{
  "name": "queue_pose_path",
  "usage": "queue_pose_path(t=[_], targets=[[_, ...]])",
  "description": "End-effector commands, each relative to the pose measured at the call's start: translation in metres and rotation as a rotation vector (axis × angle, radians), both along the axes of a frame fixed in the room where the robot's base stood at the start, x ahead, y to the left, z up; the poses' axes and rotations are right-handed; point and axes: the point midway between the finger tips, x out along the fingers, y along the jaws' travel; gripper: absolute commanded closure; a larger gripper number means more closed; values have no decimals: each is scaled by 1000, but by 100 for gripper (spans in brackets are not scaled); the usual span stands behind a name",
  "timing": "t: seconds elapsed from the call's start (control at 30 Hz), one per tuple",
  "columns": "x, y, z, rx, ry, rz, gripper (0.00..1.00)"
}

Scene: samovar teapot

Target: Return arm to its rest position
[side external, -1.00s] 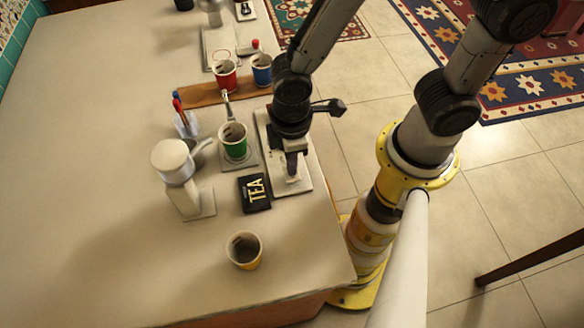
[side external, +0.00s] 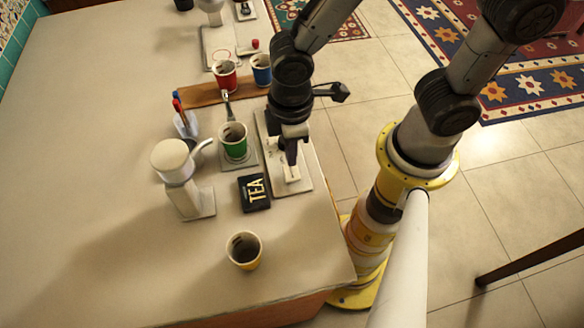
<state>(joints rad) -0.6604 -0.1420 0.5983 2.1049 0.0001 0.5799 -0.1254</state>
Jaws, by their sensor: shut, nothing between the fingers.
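My gripper (side external: 291,155) points down above a pale rectangular board (side external: 304,184) near the table's right edge. Its fingers are shut and empty, a little above the board. The samovar teapot (side external: 176,162), a pale pot with a spout on a stand, is to the left of my gripper. A green cup (side external: 234,141) stands between them on a small square base. A black TEA box (side external: 254,193) lies just left of the board.
A yellow cup (side external: 244,250) stands near the front. Red (side external: 225,75) and blue (side external: 261,70) cups stand near a brown strip (side external: 190,95). A pen holder (side external: 187,124) is left of the green cup. The table's left side is clear.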

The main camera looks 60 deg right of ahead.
Motion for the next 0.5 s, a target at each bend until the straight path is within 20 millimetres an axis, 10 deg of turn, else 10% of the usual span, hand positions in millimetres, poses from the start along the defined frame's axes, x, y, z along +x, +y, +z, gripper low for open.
queue_pose_path(t=[0.5], targets=[[0, 0, 19, 0, 0, -1, 100]])
